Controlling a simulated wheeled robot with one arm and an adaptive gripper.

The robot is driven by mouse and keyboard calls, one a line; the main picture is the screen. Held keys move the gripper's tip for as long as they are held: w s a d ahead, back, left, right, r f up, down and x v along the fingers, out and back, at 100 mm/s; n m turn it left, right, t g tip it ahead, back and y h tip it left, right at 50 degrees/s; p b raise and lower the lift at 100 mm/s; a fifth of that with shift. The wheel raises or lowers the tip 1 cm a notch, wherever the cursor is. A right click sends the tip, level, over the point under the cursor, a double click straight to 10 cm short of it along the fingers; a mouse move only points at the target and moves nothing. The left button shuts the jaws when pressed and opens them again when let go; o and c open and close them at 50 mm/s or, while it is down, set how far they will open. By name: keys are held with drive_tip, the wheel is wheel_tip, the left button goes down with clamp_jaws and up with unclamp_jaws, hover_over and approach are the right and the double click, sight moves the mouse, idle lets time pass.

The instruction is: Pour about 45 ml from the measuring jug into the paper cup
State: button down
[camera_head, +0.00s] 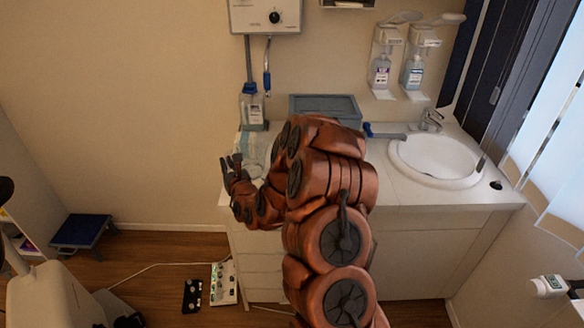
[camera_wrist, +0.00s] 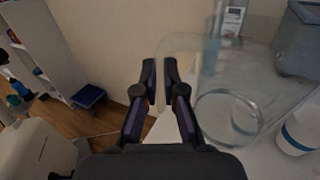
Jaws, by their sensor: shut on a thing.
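The measuring jug (camera_wrist: 262,88) is large, clear and see-through; it fills the upper right of the wrist view. In the head view the jug (camera_head: 260,148) shows faintly at the counter's left end. My gripper (camera_wrist: 160,72) is shut on the jug at its left side, seemingly at the handle; it also shows in the head view (camera_head: 232,164). I cannot tell the liquid level or whether the jug touches the counter. The paper cup (camera_wrist: 297,137), white with a blue band, stands right of the jug in the wrist view. My arm seems to hide it in the head view.
A grey box (camera_head: 326,107) stands at the back of the white counter (camera_head: 400,182). A bottle (camera_head: 251,106) stands at the back left, below a wall unit (camera_head: 265,15). A sink (camera_head: 434,161) is at the right. A blue step stool (camera_head: 82,231) is on the floor.

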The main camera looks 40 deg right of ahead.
sight(238, 151)
drive_tip(key=d+r+m+b, duration=0.2)
drive_tip(key=m, duration=0.1)
drive_tip(key=d+r+m+b, duration=0.1)
drive_tip(key=d+m, duration=0.1)
drive_tip(key=shift+s+r+b, duration=0.25)
drive_tip(key=shift+s+b, duration=0.05)
drive_tip(key=shift+b, duration=0.1)
drive_tip(key=shift+s+d+r+m+b, duration=0.1)
drive_tip(key=shift+d+r+m+b, duration=0.05)
drive_tip(key=shift+d+m+b, duration=0.35)
drive_tip(key=shift+s+d+r+m+b, duration=0.1)
drive_tip(key=shift+d+r+m+b, duration=0.05)
drive_tip(key=shift+d+m+b, duration=0.35)
drive_tip(key=d+m+b, duration=0.1)
drive_tip(key=d+r+m+b, duration=0.1)
drive_tip(key=shift+s+m+b, duration=0.15)
drive_tip(key=shift+m+b, duration=0.25)
drive_tip(key=shift+s+d+r+m+b, duration=0.1)
drive_tip(key=shift+d+m+b, duration=0.65)
drive_tip(key=shift+m+b, duration=0.15)
drive_tip(key=shift+s+d+m+b, duration=0.1)
drive_tip(key=shift+d+m+b, duration=0.6)
drive_tip(key=shift+b, duration=0.4)
drive_tip(key=shift+s+d+r+m+p, duration=0.1)
drive_tip(key=shift+d+r+m+p, duration=0.15)
drive_tip(key=shift+d, duration=0.2)
drive_tip(key=shift+s+d+r+m+p, duration=0.15)
drive_tip(key=shift+d+m+p, duration=0.1)
drive_tip(key=shift+d, duration=0.15)
